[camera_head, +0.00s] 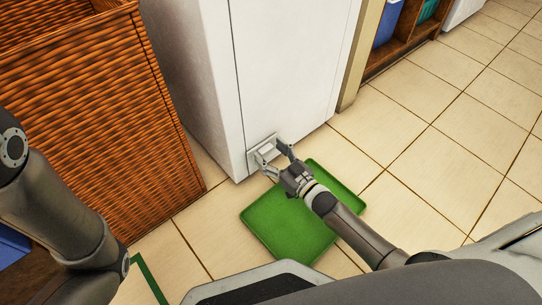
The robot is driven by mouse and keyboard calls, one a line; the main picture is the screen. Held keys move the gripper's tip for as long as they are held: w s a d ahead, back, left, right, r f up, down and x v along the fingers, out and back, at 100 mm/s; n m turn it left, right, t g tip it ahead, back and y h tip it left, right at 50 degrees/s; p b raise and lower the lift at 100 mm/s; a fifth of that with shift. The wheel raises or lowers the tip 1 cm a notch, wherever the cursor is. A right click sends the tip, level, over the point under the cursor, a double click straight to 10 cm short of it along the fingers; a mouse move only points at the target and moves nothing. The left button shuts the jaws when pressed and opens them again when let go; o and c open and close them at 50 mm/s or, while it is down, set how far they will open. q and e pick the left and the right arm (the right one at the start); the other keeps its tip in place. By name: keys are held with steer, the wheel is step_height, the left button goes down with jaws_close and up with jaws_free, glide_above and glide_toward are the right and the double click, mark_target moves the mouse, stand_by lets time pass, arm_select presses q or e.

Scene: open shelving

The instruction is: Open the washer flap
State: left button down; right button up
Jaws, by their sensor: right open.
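The white washer (290,65) stands upright at the top centre. Its small flap (265,147) is low on the front face, near the bottom edge. My right gripper (273,159) is open right in front of the flap, with its fingers spread to either side of the flap's lower part. I cannot tell whether the fingers touch it or whether the flap is ajar. The gripper covers part of the flap. My left arm shows at the left edge, but its gripper is out of view.
A green tray (290,232) lies on the tiled floor below my right gripper, in front of the washer. A tall brown wicker basket (95,120) stands left of the washer. A wooden shelf (400,48) with a blue bin is at the top right. The floor at right is clear.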

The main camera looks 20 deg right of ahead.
steer(key=c, duration=1.5)
steer(key=shift+o, duration=0.2)
